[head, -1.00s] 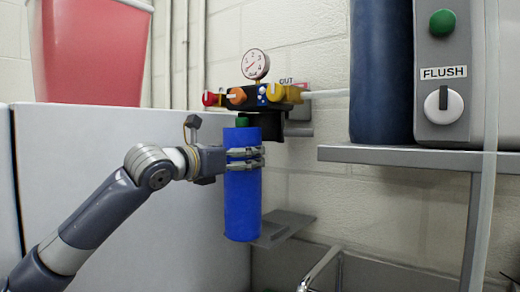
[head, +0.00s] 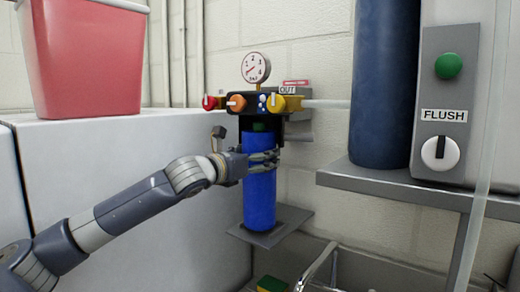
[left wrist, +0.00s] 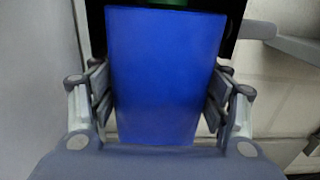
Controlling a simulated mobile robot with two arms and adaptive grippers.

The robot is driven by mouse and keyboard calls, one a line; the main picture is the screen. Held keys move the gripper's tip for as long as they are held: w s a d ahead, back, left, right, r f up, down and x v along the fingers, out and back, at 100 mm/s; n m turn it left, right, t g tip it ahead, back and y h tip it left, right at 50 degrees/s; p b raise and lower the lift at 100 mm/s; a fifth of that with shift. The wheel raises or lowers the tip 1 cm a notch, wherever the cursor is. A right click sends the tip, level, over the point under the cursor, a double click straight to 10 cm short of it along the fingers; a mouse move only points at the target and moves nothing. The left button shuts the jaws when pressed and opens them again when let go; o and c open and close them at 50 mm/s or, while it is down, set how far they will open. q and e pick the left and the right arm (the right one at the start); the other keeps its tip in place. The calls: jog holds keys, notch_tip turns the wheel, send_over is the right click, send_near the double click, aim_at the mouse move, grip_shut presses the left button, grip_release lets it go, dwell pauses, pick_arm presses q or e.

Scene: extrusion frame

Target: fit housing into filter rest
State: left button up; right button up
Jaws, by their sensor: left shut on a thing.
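The blue cylindrical housing (head: 259,195) is upright below the black filter head with its gauge (head: 256,68). My left gripper (head: 263,162) is shut on the housing near its upper part. In the left wrist view the housing (left wrist: 165,80) fills the space between the fingers (left wrist: 163,100). A green part (head: 259,127) shows at the housing's top, under the head. The grey rest plate (head: 275,232) is on the wall beneath the housing. The housing's bottom appears over the plate; I cannot tell whether it touches. My right gripper is not in view.
A grey shelf (head: 420,196) with a dark blue cylinder (head: 380,80) and a FLUSH panel (head: 443,115) stands to the right. A sink tap (head: 318,266) and a sponge (head: 271,284) are below. A white cabinet (head: 130,150) with a red bin (head: 85,60) is at left.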

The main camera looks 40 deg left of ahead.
pick_arm(q)
jog(key=shift+w+d+f+p, duration=0.1)
jog(key=shift+w+f+p, duration=0.2)
jog(key=shift+f, duration=0.35)
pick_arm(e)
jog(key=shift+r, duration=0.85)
pick_arm(q)
jog(key=shift+s, duration=0.1)
jog(key=shift+f, duration=0.1)
jog(key=o, duration=1.8)
jog(key=shift+f, duration=0.15)
jog(key=shift+o, duration=0.2)
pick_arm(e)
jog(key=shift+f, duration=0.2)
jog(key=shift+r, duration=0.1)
